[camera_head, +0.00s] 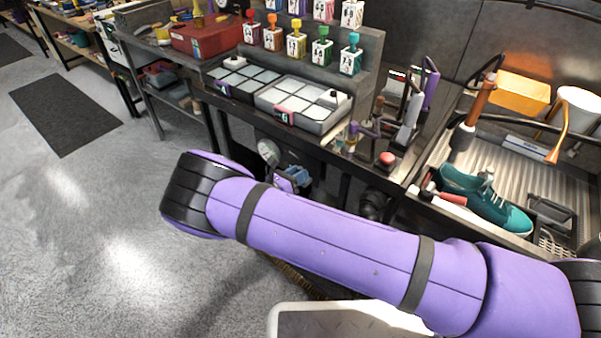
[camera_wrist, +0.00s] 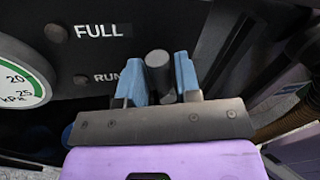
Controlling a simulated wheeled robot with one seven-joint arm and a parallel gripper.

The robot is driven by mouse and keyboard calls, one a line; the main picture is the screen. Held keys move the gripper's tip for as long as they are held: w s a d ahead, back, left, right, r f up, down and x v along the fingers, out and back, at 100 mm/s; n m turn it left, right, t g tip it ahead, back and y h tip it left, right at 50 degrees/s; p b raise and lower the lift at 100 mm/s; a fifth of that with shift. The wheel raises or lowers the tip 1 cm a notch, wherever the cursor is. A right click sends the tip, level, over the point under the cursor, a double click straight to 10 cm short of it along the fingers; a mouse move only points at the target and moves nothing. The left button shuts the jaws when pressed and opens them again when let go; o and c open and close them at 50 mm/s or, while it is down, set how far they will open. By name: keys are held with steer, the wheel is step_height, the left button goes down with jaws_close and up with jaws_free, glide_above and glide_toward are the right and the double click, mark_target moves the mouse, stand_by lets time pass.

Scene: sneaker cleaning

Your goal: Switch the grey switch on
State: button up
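My gripper (camera_wrist: 162,80) has blue fingers, one on each side of the lever, with little or no gap visible. It looks shut on the lever. In the head view my gripper (camera_head: 292,178) is in front of the panel under the bench, partly behind my purple arm. The switch itself is hidden there. A white "FULL" label (camera_wrist: 103,30) is above left of the lever, and a "RUN" label (camera_wrist: 107,77) is left of it, partly covered by a finger.
A round pressure gauge (camera_wrist: 20,78) is at the left of the panel and also shows in the head view (camera_head: 268,151). A ribbed hose (camera_wrist: 285,118) is at the right. The bench above holds a tile tray (camera_head: 345,112), a red button (camera_head: 387,158) and a teal sneaker (camera_head: 485,200).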

mark_target(318, 175)
steer(key=shift+w+d, duration=0.35)
steer(key=shift+d, duration=0.1)
jaws_close()
steer(key=m, duration=0.1)
steer(key=s+d+m, duration=0.1)
steer(key=m, duration=0.1)
steer(key=m+y, duration=0.1)
steer(key=shift+s+d+r+m, duration=0.15)
steer(key=shift+s+d+m, duration=0.05)
steer(key=shift+d+m, duration=0.1)
steer(key=shift+s+d+f+m+y, duration=0.15)
steer(key=shift+s+d+m+y, duration=0.1)
steer(key=shift+m, duration=0.5)
steer(key=shift+s+d+f+m+y, duration=0.15)
steer(key=shift+d+m, duration=0.1)
steer(key=shift+m, duration=0.45)
steer(key=shift+s+d+f+m+y, duration=0.1)
steer(key=shift+s+d+m+y, duration=0.15)
steer(key=shift+m, duration=0.5)
